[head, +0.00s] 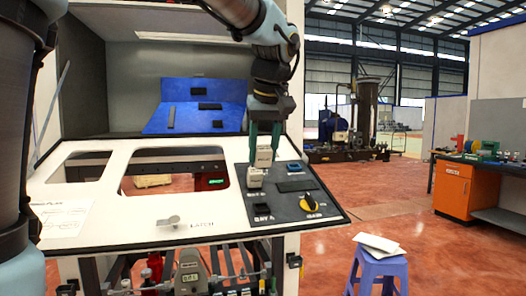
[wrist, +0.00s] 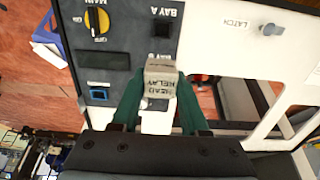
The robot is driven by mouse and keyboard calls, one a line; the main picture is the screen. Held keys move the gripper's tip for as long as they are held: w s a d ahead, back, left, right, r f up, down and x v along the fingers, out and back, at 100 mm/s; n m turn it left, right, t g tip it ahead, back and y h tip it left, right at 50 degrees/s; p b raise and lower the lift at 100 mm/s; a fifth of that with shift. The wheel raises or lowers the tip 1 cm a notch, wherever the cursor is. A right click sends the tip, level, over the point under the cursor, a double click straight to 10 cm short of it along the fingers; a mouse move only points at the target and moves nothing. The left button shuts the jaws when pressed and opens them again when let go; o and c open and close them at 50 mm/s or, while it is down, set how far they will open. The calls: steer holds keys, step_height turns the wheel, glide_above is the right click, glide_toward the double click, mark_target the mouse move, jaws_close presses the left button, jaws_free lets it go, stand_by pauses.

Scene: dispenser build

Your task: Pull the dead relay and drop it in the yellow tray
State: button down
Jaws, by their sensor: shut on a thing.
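The dead relay (wrist: 159,82), a pale grey block with "DEAD RELAY" lettering, is between my gripper's green fingers in the wrist view. My gripper (head: 264,147) points down in the head view, shut on the relay (head: 264,157) over the dark control panel. A second pale block (head: 256,179) shows just below it at the panel; whether the two touch I cannot tell. The Bay A socket (wrist: 161,29) looks empty and black. The Bay B label is partly hidden by the relay. I cannot make out a yellow tray; a pale yellow object (head: 153,181) shows through the console's window.
The panel holds a yellow knob (head: 308,203), a blue-framed switch (head: 294,168) and a dark display (head: 296,186). A latch (head: 173,221) is on the white front. A blue board (head: 195,110) stands behind. A blue stool (head: 380,268) is on open floor at right.

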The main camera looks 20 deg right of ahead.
steer(key=shift+r, duration=0.1)
stand_by(0.4)
steer(key=p+v, duration=0.4)
steer(key=v, duration=0.2)
steer(key=shift+s+r, duration=0.2)
steer(key=shift+r, duration=0.15)
stand_by(0.3)
stand_by(0.3)
